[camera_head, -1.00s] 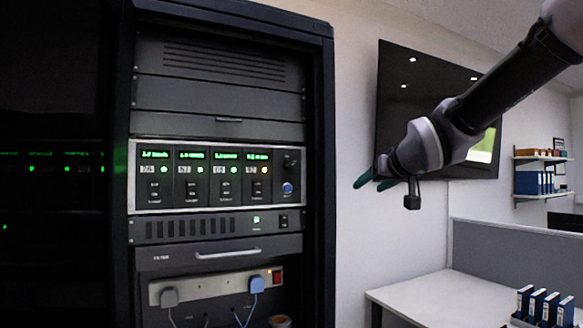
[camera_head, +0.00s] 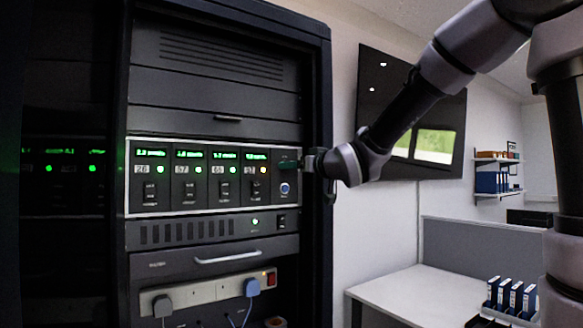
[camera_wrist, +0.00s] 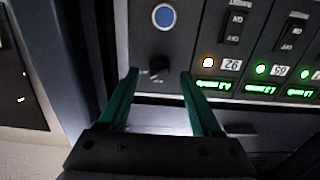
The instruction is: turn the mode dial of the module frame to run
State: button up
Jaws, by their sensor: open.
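The module frame (camera_head: 133,204) is a light-edged panel in the black rack, with several display modules side by side. Its mode dial (camera_wrist: 159,66) is a small black knob, seen in the wrist view below the round blue button (camera_wrist: 164,17). In the head view my gripper hides the dial, while the blue button (camera_head: 285,189) shows just under it. My gripper (camera_wrist: 158,74) is open, its two green fingers on either side of the dial, with gaps visible. Whether the fingertips reach the dial's depth I cannot tell. The dial's markings are unreadable. My gripper (camera_head: 290,164) also shows at the panel's right end.
Green displays and rocker switches (camera_wrist: 232,27) sit beside the dial. The rack's right post (camera_head: 319,250) stands close to my wrist. Below are a drawer handle (camera_head: 228,257) and a power strip (camera_head: 205,292). A white desk (camera_head: 410,295) is at the right.

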jog(key=shift+x, duration=1)
grip_shut()
jog(key=shift+n, duration=0.3)
jog(key=n, duration=1.1)
jog(key=shift+n, duration=0.3)
